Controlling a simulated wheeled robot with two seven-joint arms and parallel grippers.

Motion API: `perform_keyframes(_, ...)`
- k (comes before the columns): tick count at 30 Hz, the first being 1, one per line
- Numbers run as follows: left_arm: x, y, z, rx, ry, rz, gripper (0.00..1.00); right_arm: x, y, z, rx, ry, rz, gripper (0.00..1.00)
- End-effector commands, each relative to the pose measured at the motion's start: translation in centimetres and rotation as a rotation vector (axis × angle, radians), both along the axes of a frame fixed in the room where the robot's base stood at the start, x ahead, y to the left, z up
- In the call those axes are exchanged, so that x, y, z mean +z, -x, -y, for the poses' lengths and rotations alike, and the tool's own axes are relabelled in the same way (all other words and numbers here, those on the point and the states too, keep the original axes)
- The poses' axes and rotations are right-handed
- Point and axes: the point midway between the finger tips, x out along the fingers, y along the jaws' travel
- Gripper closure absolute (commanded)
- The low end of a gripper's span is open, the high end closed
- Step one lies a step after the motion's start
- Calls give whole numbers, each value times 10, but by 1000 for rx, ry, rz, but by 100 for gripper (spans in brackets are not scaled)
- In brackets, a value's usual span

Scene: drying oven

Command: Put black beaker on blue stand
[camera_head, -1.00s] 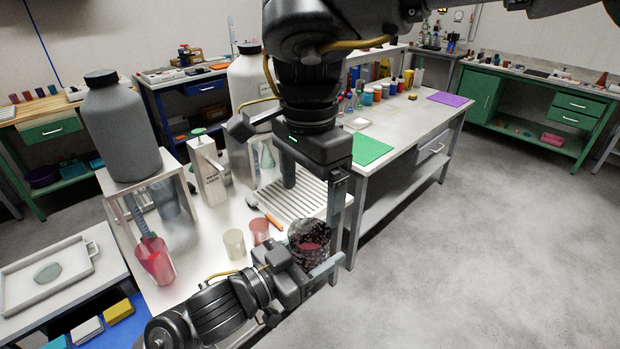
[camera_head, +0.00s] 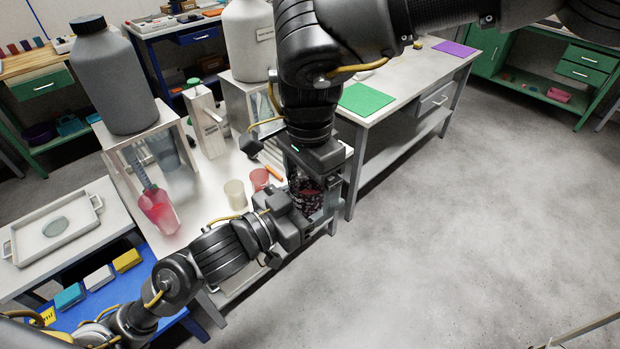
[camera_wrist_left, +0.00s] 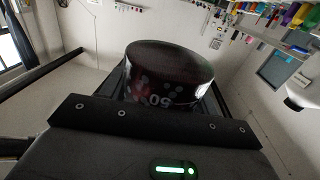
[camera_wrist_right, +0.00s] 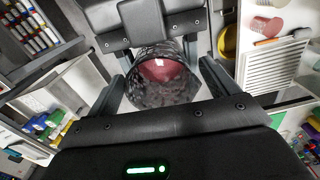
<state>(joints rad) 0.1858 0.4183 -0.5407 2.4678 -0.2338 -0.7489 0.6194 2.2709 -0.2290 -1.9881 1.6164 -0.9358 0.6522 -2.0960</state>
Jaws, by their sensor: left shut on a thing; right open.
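The black speckled beaker (camera_head: 306,188), with reddish contents or a reddish inside, is held upright by my left gripper (camera_head: 308,222) at the front edge of the white bench. It fills the middle of the left wrist view (camera_wrist_left: 168,78). My right gripper (camera_head: 318,188) points down from above and is open, with its fingers on either side of the beaker. In the right wrist view the beaker (camera_wrist_right: 160,78) lies between these fingers; contact cannot be told. A blue low stand (camera_head: 145,284) at lower left carries sponge-like blocks.
A pale cup (camera_head: 235,194) and a pink cup (camera_head: 259,179) stand just left of the beaker. A red container (camera_head: 158,212) and a large grey bottle (camera_head: 114,82) are further left. A white tray (camera_head: 30,244) lies at far left. Open floor is at right.

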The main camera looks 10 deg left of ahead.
Motion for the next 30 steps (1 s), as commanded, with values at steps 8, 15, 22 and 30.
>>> perform_keyframes(8,0,0,0,0,1,1,65,0,0,0,0,0,0,48)
perform_keyframes(15,0,0,0,0,0,0,26,1,0,0,-1,0,0,65)
perform_keyframes(22,0,0,0,0,0,0,14,1,0,0,-1,0,0,65)
perform_keyframes(30,-18,1,1,4,-2,-58,14,0,0,0,0,0,0,65)
